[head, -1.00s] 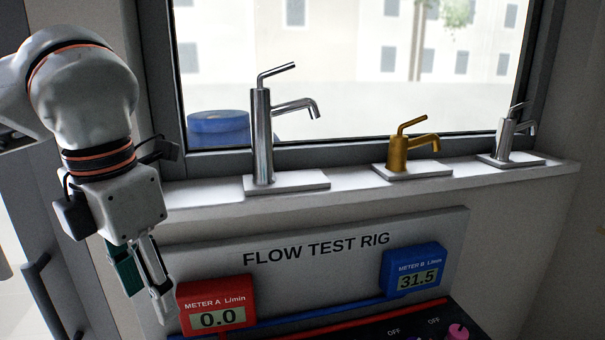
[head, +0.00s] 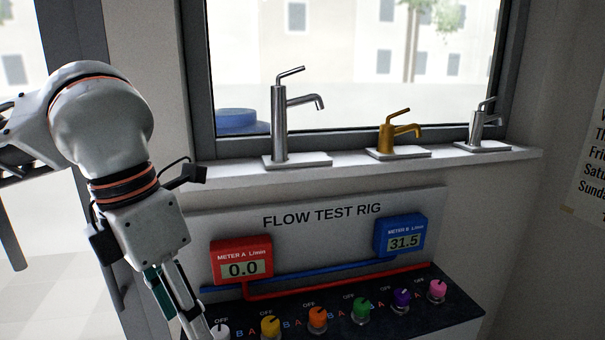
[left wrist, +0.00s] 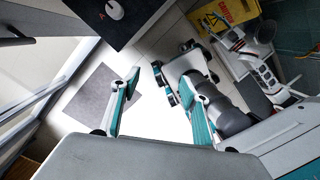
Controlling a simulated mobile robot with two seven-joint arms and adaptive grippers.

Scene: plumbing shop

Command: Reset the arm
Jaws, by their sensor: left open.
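My left arm comes in from the left in the head view, hanging in front of the test rig's left end. Its gripper (head: 185,308) points down near the red meter and the panel's left end, with its fingertips partly out of frame. In the left wrist view my left gripper (left wrist: 161,75) has its two teal-backed fingers spread apart with nothing between them. Below them is the floor. My right gripper is not recognisable in either view.
The flow test rig (head: 330,217) has a red meter (head: 241,258) reading 0.0, a blue meter (head: 400,236) reading 31.5, and several coloured knobs on a dark panel (head: 455,318). Three taps stand on the window sill (head: 350,167). A yellow caution sign (left wrist: 222,17) lies beyond the gripper.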

